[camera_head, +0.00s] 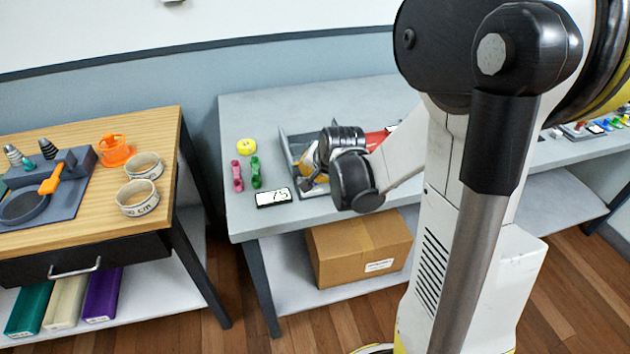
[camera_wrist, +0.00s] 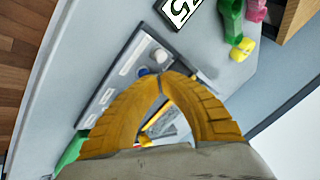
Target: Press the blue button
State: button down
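In the wrist view a grey panel (camera_wrist: 122,82) lies below my gripper (camera_wrist: 164,77), with pale rectangular parts and a white round knob (camera_wrist: 161,56). A small blue round part (camera_wrist: 143,71), likely the blue button, sits on this panel just left of my fingertips, partly hidden by a finger. My gripper's yellow fingers meet at their tips with nothing visible between them. I cannot tell whether they touch the panel. In the head view my gripper (camera_head: 312,162) is over the grey panel (camera_head: 290,150) on the middle table, mostly hidden by my arm.
A display reading 75 (camera_head: 273,198), green dumbbell (camera_head: 256,172), pink dumbbell (camera_head: 237,176) and yellow object (camera_head: 246,146) lie left of the panel. A red object (camera_head: 376,139) is behind my wrist. Small coloured parts (camera_head: 605,124) sit on the far-right table. A cardboard box (camera_head: 358,248) is below.

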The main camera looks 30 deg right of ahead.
jog(key=shift+r+p, duration=0.65)
jog(key=shift+r, duration=0.2)
notch_tip(320, 180, up, 5)
jog(key=p, duration=0.4)
dwell(0.8)
jog(key=s+a+r+n, duration=0.5)
jog(key=s+a, duration=0.2)
jog(key=s, duration=0.2)
jog(key=s+a+r+n+y, duration=0.1)
jog(key=s+a+r+n, duration=0.4)
jog(key=s+a, duration=0.3)
jog(key=shift+s+a+n, duration=0.2)
jog(key=shift+s+n, duration=0.3)
jog(key=shift+s, duration=0.45)
